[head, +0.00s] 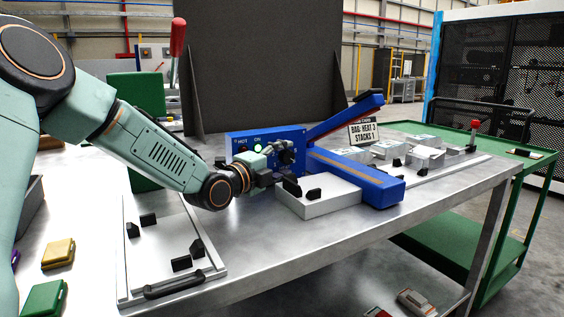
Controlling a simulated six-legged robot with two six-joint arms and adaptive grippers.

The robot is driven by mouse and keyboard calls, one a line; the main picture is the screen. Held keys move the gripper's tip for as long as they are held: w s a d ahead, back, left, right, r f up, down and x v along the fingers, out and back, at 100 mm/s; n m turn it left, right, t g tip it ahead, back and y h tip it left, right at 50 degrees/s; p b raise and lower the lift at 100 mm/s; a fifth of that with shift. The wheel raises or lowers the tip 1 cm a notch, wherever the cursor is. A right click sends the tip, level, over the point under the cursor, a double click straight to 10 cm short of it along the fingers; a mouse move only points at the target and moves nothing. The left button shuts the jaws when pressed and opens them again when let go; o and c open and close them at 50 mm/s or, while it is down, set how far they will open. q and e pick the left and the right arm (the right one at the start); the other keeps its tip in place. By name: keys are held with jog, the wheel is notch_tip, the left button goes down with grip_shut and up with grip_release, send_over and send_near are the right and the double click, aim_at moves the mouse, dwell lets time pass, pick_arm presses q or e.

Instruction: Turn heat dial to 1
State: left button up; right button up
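A blue sealer (376,186) with a raised arm stands on the metal bench. Its front panel (236,136) carries a "HOT" label and a lit green light under "ON" (257,148). My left gripper (287,153) is at the right part of this panel, its dark fingers against or just in front of it. The heat dial is not clearly visible; the gripper covers that part of the panel. I cannot tell whether the fingers are on the dial, or read its setting. My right gripper is out of view.
A card (363,131) by the sealer reads "BAG: HEAT 3 STACKS 1". A white block (318,204) with black pegs sits before the panel. A pale tray (140,262) with black blocks lies front left. A red-knobbed lever (178,38) stands behind my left arm.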

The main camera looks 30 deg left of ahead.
pick_arm(q)
jog(key=c, duration=1.1)
jog(key=shift+f+t+b, duration=0.2)
jog(key=shift+t+b, duration=0.2)
jog(key=shift+b, duration=0.45)
jog(key=shift+r+n+t+b, duration=0.1)
jog(key=shift+n+t+b, duration=0.2)
jog(key=shift+b, duration=0.05)
jog(key=o, duration=1.2)
jog(key=shift+c, duration=0.2)
